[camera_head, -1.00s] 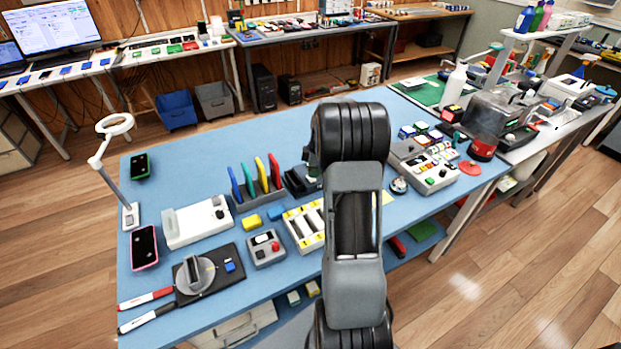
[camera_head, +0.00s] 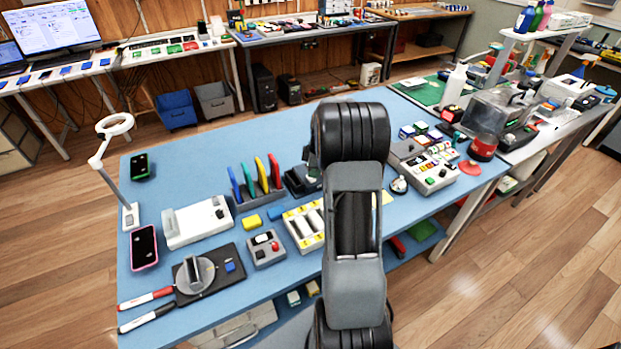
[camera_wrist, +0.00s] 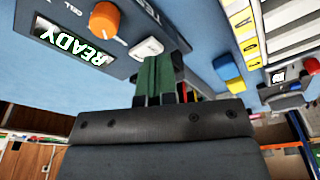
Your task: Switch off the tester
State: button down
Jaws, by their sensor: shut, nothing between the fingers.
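The tester (camera_wrist: 110,40) fills the upper left of the wrist view, a grey panel turned upside down in the picture. Its display (camera_wrist: 72,42) is lit and reads READY in green-white. An orange knob (camera_wrist: 106,20) and a white rocker switch (camera_wrist: 146,48) sit beside it. My gripper (camera_wrist: 160,65) is shut and empty, its green-padded fingertips right beside the switch. I cannot tell whether they touch it or how the rocker is tilted. In the head view my arm hides most of the gripper. A dark box (camera_head: 300,181) beside it appears to be the tester.
A rack (camera_head: 258,196) of coloured upright plates stands left of the dark box.

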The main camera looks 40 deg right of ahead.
jog(key=shift+f+b, duration=1)
jog(key=shift+f, duration=0.3)
dwell(0.8)
jog(key=shift+r, duration=0.15)
notch_tip(320, 180, up, 7)
jog(key=p, duration=0.4)
dwell(0.4)
dwell(0.4)
